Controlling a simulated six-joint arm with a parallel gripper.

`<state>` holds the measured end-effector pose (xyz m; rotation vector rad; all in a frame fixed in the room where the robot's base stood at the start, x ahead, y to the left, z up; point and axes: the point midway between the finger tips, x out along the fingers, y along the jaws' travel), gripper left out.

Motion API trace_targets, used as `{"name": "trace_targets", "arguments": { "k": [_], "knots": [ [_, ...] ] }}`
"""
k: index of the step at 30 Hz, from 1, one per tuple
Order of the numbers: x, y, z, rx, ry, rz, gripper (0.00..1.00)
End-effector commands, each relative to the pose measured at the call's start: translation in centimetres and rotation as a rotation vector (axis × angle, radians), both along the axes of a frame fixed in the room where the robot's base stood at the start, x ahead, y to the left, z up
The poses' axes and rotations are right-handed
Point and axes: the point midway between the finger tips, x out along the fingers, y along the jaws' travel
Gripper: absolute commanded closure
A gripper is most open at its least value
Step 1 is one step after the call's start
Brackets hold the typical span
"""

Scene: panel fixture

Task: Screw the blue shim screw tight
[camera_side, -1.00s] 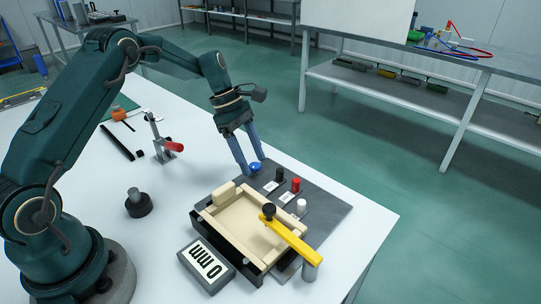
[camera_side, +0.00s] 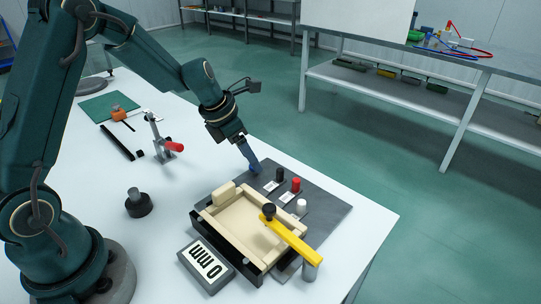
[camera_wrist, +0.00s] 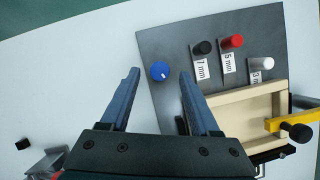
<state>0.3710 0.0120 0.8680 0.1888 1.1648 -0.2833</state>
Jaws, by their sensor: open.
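The blue shim screw (camera_wrist: 160,71) is a round knob with a white mark, standing on the dark plate (camera_wrist: 180,40) near its left edge in the wrist view. My gripper (camera_wrist: 159,73) is open, with one finger on each side of the blue screw and a gap on both sides. In the side view my gripper (camera_side: 255,168) points down at the plate's far-left corner. There its fingers line up and hide most or all of the blue screw. Whether the fingertips are level with the knob or above it is unclear.
Black (camera_wrist: 202,47), red (camera_wrist: 232,42) and white (camera_wrist: 265,63) knobs with labels stand beside the blue screw. A cream tray frame (camera_side: 240,225) with a yellow bar (camera_side: 290,238) sits in front. A display box (camera_side: 206,264) and a red-handled clamp (camera_side: 165,143) stand nearby.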

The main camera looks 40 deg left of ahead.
Motion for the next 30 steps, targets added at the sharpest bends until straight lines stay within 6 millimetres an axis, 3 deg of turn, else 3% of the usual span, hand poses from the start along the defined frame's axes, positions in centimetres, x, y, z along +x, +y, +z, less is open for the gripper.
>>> {"name": "trace_targets", "arguments": {
  "k": [5,14,21,30],
  "knots": [
    [-1.2,0.6,3.5,0.003,-0.006,0.001,0.38],
    [-1.4,-1.5,8.7,0.052,-0.129,-0.083,0.38],
    [-3.4,-3.3,11.8,0.155,-0.206,-0.285,0.38],
    [-7.0,-5.1,14.5,0.340,-0.286,-0.625,0.38]
  ]
}}
